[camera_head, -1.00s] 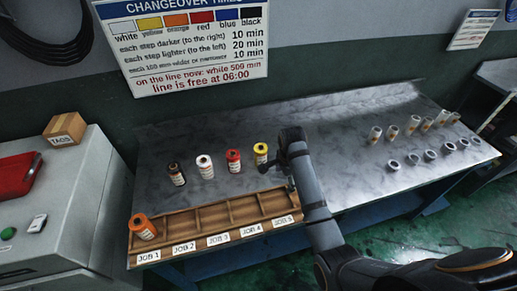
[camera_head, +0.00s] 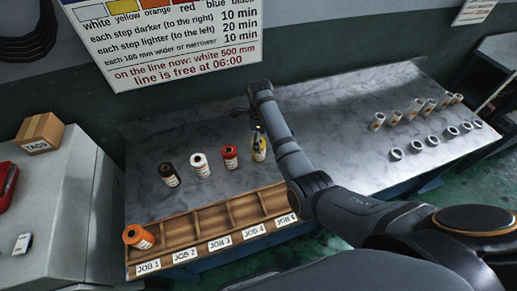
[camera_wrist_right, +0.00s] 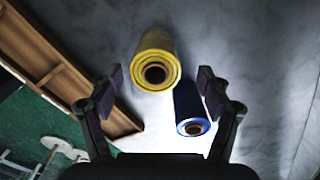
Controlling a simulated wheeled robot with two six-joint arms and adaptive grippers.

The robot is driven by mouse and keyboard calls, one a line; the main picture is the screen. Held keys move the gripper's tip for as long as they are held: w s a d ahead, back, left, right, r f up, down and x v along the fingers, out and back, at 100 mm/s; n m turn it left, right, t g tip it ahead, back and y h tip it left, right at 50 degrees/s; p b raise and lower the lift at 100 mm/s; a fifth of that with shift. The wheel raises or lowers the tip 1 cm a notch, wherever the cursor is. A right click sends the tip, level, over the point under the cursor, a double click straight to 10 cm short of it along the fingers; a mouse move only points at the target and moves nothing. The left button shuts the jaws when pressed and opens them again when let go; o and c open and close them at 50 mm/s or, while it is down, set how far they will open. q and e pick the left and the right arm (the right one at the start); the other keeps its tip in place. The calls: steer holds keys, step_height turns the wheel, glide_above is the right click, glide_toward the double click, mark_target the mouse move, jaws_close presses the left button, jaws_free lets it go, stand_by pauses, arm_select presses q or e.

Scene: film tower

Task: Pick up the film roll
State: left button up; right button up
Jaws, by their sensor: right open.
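In the head view, a yellow film roll (camera_head: 260,153) stands upright on the grey table, partly covered by my right gripper (camera_head: 256,127). To its left stand a red roll (camera_head: 230,157), a white roll (camera_head: 200,165) and a dark roll (camera_head: 169,175). An orange roll (camera_head: 138,237) lies tilted in the JOB 1 compartment. In the right wrist view, the yellow roll (camera_wrist_right: 157,48) sits between the fingertips of my open, empty right gripper (camera_wrist_right: 160,80). A blue roll (camera_wrist_right: 188,100) is beside it, near the right-hand finger; my arm hides it in the head view. My left gripper is out of view.
The wooden tray (camera_head: 212,257) with JOB compartments lies along the table's front edge. Several cores and rings (camera_head: 452,132) stand at the right of the table. A changeover board (camera_head: 165,40) hangs behind. The table's middle right is clear.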

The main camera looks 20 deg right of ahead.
steer(key=shift+s+a+f+p, duration=0.15)
steer(key=shift+f+p, duration=0.15)
steer(key=shift+f, duration=0.3)
steer(key=shift+s+a+f+p, duration=0.1)
steer(key=shift+f+p, duration=0.15)
steer(key=shift+f, duration=0.35)
step_height(320, 180, down, 2)
steer(key=shift+f, duration=0.15)
steer(key=shift+w+f, duration=0.1)
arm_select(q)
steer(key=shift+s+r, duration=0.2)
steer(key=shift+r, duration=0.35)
arm_select(e)
steer(key=c, duration=1.4)
steer(key=shift+o, duration=0.2)
